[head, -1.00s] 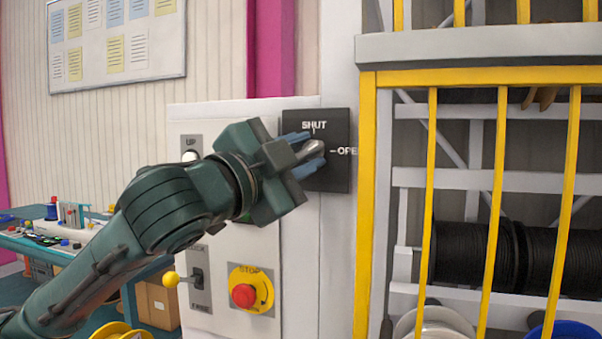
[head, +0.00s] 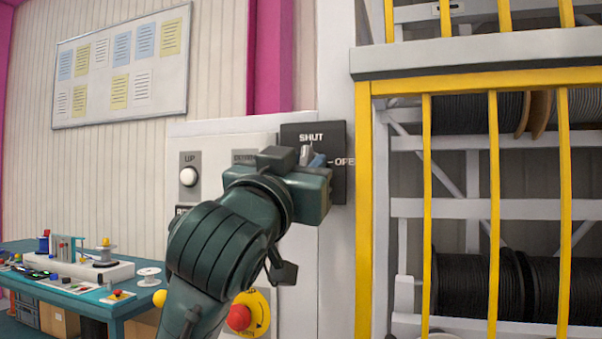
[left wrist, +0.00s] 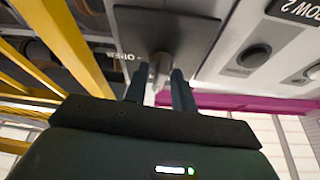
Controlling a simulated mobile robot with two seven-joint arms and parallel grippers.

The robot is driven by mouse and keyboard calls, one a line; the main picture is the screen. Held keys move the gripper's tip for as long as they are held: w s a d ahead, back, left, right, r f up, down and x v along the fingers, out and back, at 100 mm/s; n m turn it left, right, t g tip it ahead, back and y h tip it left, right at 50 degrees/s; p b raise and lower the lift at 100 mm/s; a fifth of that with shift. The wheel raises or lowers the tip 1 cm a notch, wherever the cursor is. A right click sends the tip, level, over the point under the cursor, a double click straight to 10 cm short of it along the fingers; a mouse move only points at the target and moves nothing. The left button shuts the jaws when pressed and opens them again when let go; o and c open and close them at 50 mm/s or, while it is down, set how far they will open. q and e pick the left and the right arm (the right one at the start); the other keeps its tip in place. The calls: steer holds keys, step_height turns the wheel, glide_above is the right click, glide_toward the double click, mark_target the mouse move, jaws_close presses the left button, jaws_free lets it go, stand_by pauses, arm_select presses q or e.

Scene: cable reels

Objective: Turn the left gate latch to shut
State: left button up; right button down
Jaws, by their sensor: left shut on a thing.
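The left gate latch is a dark square plate (head: 325,134) marked SHUT at the top and OPEN at the right, beside the yellow gate frame. Its grey handle (head: 305,152) shows just below the SHUT mark and appears to point up toward it. My left gripper (head: 311,158) comes from below and is shut on the handle; the gripper body hides the lower plate. In the left wrist view the handle (left wrist: 157,68) stands between the two fingers of the gripper (left wrist: 158,85), against the plate (left wrist: 160,27). My right gripper is not in view.
The white panel left of the latch has an UP button (head: 188,177) and a red stop button (head: 240,317), partly behind my arm. Yellow gate bars (head: 493,200) stand at the right before black cable reels (head: 470,283). A workbench (head: 130,302) stands at the left.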

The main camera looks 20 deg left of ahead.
arm_select(q)
steer(key=shift+n+y, duration=0.6)
steer(key=shift+n, duration=0.7)
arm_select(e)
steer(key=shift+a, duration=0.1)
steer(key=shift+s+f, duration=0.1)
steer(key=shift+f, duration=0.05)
arm_select(q)
steer(key=o, duration=0.7)
steer(key=shift+c, duration=0.2)
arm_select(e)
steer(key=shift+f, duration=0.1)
